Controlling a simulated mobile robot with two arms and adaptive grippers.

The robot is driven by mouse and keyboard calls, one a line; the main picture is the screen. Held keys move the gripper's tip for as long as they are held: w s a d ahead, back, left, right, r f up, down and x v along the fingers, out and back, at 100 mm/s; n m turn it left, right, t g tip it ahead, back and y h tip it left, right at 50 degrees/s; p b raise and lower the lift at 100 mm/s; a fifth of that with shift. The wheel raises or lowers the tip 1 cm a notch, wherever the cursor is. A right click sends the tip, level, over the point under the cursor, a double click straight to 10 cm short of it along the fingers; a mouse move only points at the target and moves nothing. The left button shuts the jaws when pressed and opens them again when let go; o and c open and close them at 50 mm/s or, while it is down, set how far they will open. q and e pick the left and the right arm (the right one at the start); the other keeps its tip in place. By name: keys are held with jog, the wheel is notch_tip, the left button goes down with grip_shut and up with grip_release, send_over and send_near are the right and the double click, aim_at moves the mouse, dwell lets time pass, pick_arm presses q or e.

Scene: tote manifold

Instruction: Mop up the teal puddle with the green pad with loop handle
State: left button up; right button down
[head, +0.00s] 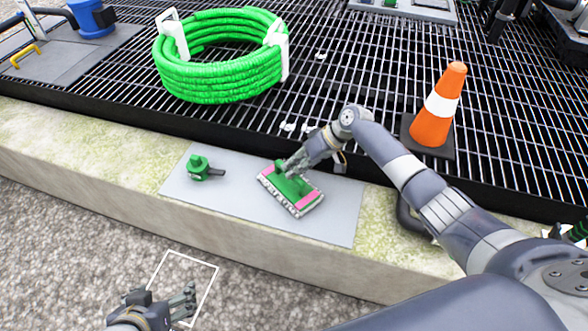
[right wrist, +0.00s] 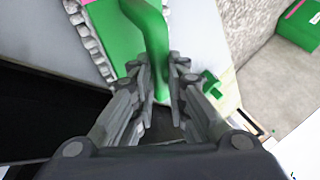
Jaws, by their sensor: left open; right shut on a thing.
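The green pad (head: 308,200) has pink strips and a pale ruffled edge, and is over the grey plate (head: 235,204). I cannot tell whether it touches the plate. My right gripper (head: 297,164) comes down on it from above and is shut on its green loop handle (right wrist: 152,28). In the right wrist view the fingers (right wrist: 162,82) close around the handle, with part of the pad (right wrist: 97,22) beyond. I see no teal puddle in either view; the pad and gripper hide part of the plate. My left gripper (head: 183,302) is open and empty above the gravel, low in the head view.
A small green valve (head: 199,168) with a dark lever is on the plate, left of the pad. Behind are black grating, a coiled green hose (head: 222,85) and an orange cone (head: 437,112). The concrete ledge (head: 95,140) bears the plate. The plate's right part is clear.

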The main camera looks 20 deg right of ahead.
jog(key=shift+w+d, duration=0.2)
jog(key=shift+w, duration=0.1)
jog(key=shift+w+d+r+b, duration=0.1)
jog(key=shift+w+d+b, duration=0.15)
jog(key=shift+b, duration=0.3)
jog(key=shift+w+d+r, duration=0.1)
jog(key=shift+w, duration=0.1)
jog(key=shift+w+d+b, duration=0.25)
jog(key=shift+d+b, duration=0.05)
jog(key=shift+b, duration=0.25)
pick_arm(q)
jog(key=w+d+r+t+h, duration=0.1)
jog(key=w+d+r+t, duration=0.2)
jog(key=w+r+t, duration=0.3)
jog(key=shift+w+d+r+h, duration=0.2)
jog(key=shift+w+r+h, duration=0.2)
jog(key=shift+w+r, duration=0.7)
jog(key=shift+w+f, duration=0.1)
jog(key=shift+f, duration=0.1)
